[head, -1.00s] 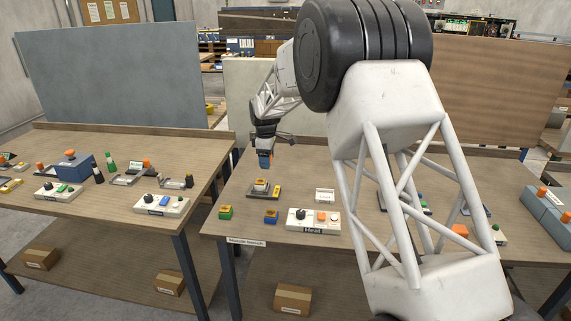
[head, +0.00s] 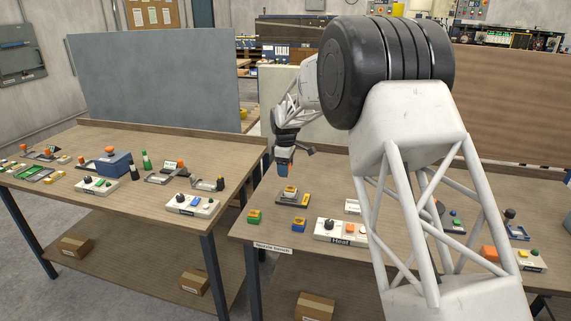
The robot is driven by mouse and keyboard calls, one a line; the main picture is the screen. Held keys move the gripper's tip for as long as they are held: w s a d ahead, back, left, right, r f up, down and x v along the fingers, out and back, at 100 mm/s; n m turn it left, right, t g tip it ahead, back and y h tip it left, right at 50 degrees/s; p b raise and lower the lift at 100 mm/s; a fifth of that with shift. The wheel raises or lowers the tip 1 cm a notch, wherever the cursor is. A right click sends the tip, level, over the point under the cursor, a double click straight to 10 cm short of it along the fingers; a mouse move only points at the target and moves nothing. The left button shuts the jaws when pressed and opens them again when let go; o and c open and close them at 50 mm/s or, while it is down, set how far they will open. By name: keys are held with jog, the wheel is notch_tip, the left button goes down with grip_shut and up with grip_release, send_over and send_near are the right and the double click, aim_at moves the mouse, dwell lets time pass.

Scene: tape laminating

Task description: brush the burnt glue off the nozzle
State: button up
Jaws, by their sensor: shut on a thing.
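My gripper (head: 285,158) hangs over the right-hand bench, left of the large arm links. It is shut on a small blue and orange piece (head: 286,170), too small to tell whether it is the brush. Below it on the bench sits a dark base with a white and orange top and a yellow part (head: 305,200). The held piece appears above and slightly left of this base, apart from it in the picture. I cannot tell for sure which part is the nozzle, nor see any burnt glue.
A white "Heat" box (head: 340,231) with a knob and buttons stands front right of the base. Green-yellow (head: 254,216) and blue-yellow (head: 299,224) blocks sit near the front edge. My arm hides much of the bench's right side. The left bench (head: 150,212) holds several devices.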

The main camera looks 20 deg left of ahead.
aim_at(293, 189)
notch_tip(293, 189, down, 6)
jog(key=shift+r, duration=0.15)
jog(key=shift+d, duration=0.7)
jog(key=shift+c, duration=0.2)
jog(key=shift+d+f, duration=0.4)
jog(key=shift+d, duration=0.4)
jog(key=shift+d+r, duration=0.1)
jog(key=shift+d, duration=0.35)
jog(key=shift+a, duration=0.25)
jog(key=shift+a+f, duration=0.2)
jog(key=shift+a+r, duration=0.2)
jog(key=shift+a, duration=0.25)
jog(key=shift+a+f, duration=0.1)
jog(key=shift+a, duration=1.05)
jog(key=shift+d+r, duration=0.1)
jog(key=shift+r, duration=4.05)
jog(key=shift+d+f, duration=0.1)
jog(key=shift+f, duration=0.15)
